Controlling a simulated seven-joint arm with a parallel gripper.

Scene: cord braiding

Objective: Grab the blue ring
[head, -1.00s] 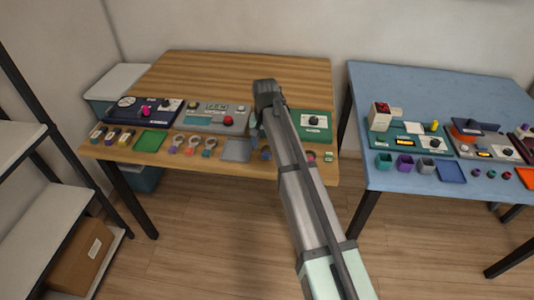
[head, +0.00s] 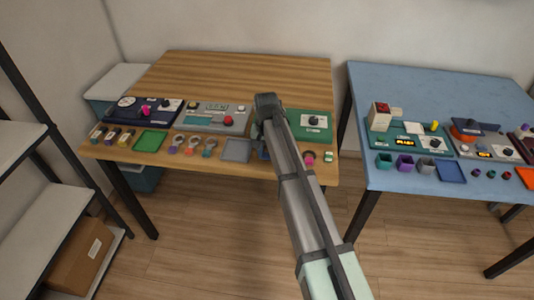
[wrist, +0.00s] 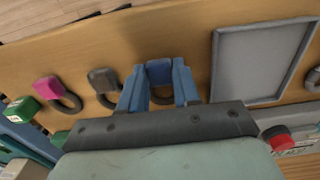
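The blue ring shows in the wrist view as a blue block (wrist: 160,72) with a dark loop, part of which shows between my fingers. It lies near the table's front edge. My gripper (wrist: 160,82) has one blue finger on each side of the block, and the block fills the gap between the fingertips. Whether the fingers press on it or only stand beside it I cannot tell. In the head view my gripper (head: 265,145) is low at the front of the wooden table, and my arm hides much of this spot.
A grey-brown ring (wrist: 102,80) and a pink ring (wrist: 47,88) lie left of the gripper in the wrist view, with a green block (wrist: 22,108) beyond. An empty grey tray (wrist: 260,65) is on the right. The grey panel (head: 205,117) has a red button (wrist: 278,138).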

